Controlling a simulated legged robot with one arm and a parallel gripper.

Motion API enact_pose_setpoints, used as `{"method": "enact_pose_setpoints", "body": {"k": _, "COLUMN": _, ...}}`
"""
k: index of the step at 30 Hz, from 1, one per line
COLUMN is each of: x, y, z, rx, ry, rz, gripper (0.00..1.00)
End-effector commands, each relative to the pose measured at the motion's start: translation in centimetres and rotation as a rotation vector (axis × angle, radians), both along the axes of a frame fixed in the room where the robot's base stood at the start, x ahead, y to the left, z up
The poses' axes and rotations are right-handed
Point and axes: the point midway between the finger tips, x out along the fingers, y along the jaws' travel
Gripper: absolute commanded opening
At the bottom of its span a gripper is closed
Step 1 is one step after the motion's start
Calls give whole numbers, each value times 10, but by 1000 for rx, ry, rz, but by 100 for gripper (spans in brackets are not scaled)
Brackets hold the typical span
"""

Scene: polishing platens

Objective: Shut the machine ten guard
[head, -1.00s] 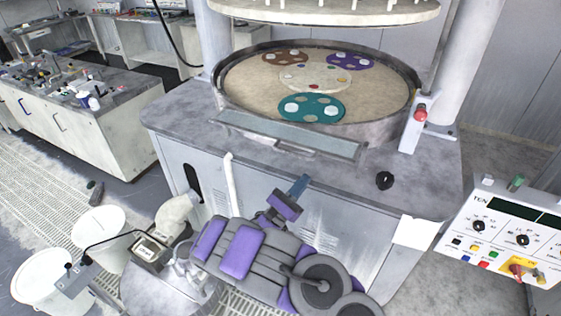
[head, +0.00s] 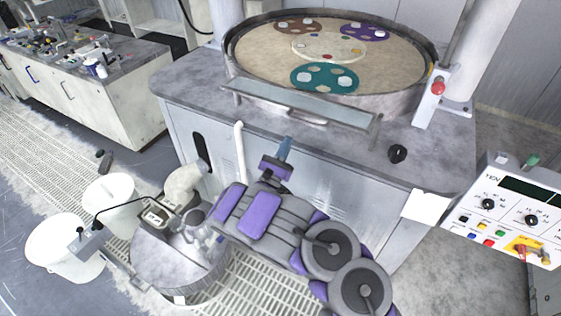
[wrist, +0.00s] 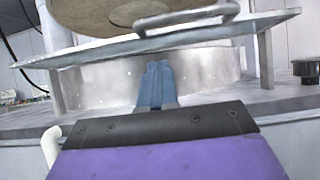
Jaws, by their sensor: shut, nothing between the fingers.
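The guard (head: 300,103) of machine ten is a grey see-through panel with a metal frame. It sticks outward, tilted, at the front of the round platen tub (head: 400,103). Its bar handle (head: 307,118) is near the middle of its front edge; the wrist view shows the panel (wrist: 120,47) and handle (wrist: 188,17) above. My gripper (head: 286,143) has blue fingers, pressed together and empty. In the head view it is below and slightly left of the handle. In the wrist view the fingertips (wrist: 158,66) appear just under the panel's edge; contact cannot be told.
A control box marked TEN (head: 510,205) stands at right. A red button (head: 438,88) is on a post right of the tub, and a black knob (head: 397,153) is on the deck. White buckets (head: 65,245) and a bench (head: 120,110) are at left.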

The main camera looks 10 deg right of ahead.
Motion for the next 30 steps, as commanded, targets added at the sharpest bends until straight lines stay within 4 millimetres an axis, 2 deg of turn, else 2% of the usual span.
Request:
{"method": "enact_pose_setpoints", "body": {"k": 1, "x": 6, "y": -7, "z": 5, "rx": -1, "ry": -4, "rz": -3, "gripper": 0}}
{"method": "enact_pose_setpoints", "body": {"k": 4, "x": 7, "y": -7, "z": 19, "rx": -2, "ry": -6, "rz": 0, "gripper": 0}}
{"method": "enact_pose_setpoints", "body": {"k": 12, "x": 11, "y": -10, "z": 39, "rx": -1, "ry": -1, "rz": 0, "gripper": 0}}
{"method": "enact_pose_setpoints", "body": {"k": 30, "x": 12, "y": -8, "z": 47, "rx": 5, "ry": 6, "rz": 0, "gripper": 0}}
